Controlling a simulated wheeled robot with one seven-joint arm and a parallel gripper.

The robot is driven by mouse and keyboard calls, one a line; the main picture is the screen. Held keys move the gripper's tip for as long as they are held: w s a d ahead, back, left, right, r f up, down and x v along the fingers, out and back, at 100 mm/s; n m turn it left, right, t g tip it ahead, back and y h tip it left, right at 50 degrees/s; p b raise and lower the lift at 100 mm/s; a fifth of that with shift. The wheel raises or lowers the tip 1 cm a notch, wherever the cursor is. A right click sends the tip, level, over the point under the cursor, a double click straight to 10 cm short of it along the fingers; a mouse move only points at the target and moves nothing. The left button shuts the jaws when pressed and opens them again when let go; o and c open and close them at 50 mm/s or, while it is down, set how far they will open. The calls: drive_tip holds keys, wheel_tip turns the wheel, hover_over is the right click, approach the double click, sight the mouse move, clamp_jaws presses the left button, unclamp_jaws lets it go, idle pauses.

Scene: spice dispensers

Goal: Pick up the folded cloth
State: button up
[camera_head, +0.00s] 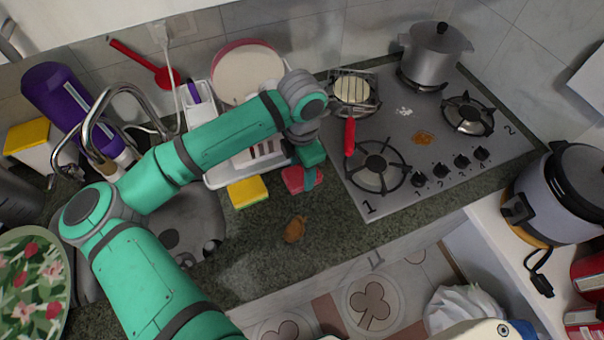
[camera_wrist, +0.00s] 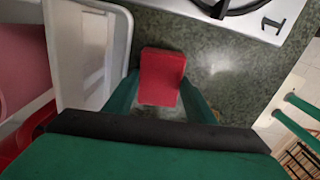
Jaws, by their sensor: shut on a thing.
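The folded cloth (camera_head: 292,180) is a small red, block-like bundle on or just above the dark granite counter, right of a yellow sponge. In the wrist view the red cloth (camera_wrist: 162,72) sits between my two green fingers. My gripper (camera_head: 308,178) points down over it from above, and its fingers (camera_wrist: 160,98) are shut on the cloth's sides. The cloth's far side is partly hidden by the gripper in the head view. I cannot tell whether it is clear of the counter.
A white dish rack (camera_wrist: 118,50) stands close left of the cloth. A yellow-topped sponge (camera_head: 248,192) lies nearby. A brown stain (camera_head: 295,229) marks the otherwise open counter in front.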

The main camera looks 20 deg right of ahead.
sight(302, 173)
drive_tip(key=shift+r, duration=0.1)
drive_tip(key=shift+r, duration=0.45)
wheel_tip(302, 173, up, 2)
drive_tip(key=shift+s+r, duration=0.1)
drive_tip(key=shift+r, duration=0.15)
drive_tip(key=s+a+r, duration=0.2)
drive_tip(key=s+r, duration=0.7)
drive_tip(key=s, duration=0.4)
drive_tip(key=shift+s+r, duration=0.25)
drive_tip(key=shift+s, duration=0.1)
drive_tip(key=shift+a, duration=0.1)
drive_tip(key=shift+o, duration=0.5)
